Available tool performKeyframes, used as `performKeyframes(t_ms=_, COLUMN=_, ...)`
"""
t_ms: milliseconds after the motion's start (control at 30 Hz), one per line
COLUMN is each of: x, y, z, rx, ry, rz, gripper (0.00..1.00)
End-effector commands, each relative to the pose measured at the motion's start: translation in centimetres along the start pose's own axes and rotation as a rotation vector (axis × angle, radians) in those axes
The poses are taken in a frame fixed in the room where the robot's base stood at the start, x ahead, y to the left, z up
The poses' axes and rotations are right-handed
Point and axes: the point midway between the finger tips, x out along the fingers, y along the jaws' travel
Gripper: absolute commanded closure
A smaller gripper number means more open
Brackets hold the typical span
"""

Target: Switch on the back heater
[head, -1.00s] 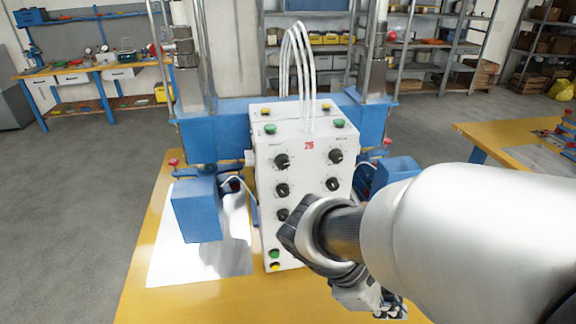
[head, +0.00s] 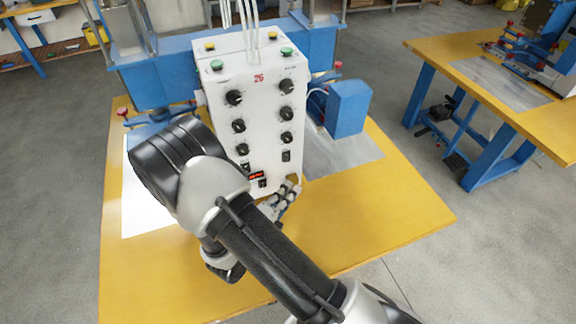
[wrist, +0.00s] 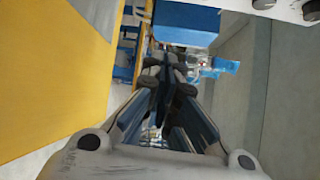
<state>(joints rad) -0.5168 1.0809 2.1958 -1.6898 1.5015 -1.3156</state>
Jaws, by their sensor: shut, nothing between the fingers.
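The white control box (head: 262,130) stands on the yellow table, its front carrying two columns of black knobs. A small black switch (head: 286,155) is below the right column and another (head: 245,165) below the left. A red-lit display (head: 256,176) is near the bottom, with a small black part beside it. Labels are too small to read, so I cannot tell which control is the back heater's. My gripper (head: 288,193) is shut and empty, low in front of the box's lower right; contact cannot be told. In the wrist view my gripper (wrist: 165,75) points past the box.
Green and yellow buttons sit on the box top. Blue blocks of the machine flank the box, the right one (head: 347,108) near it. The yellow table (head: 400,200) is clear at front right. Another yellow table (head: 500,95) with a blue machine stands at right.

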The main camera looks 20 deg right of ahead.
Motion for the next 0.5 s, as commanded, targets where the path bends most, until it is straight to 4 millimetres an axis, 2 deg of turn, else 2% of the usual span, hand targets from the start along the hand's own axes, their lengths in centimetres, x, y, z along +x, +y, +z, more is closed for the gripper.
performKeyframes(t_ms=100, x=-0.8, y=2.5, z=0.8, rx=-0.130, ry=-0.094, rz=0.003, gripper=1.00)
performKeyframes(t_ms=200, x=-1.2, y=3.8, z=1.3, rx=-0.192, ry=-0.142, rz=0.004, gripper=1.00)
performKeyframes(t_ms=500, x=-1.4, y=4.4, z=1.5, rx=-0.224, ry=-0.167, rz=0.004, gripper=1.00)
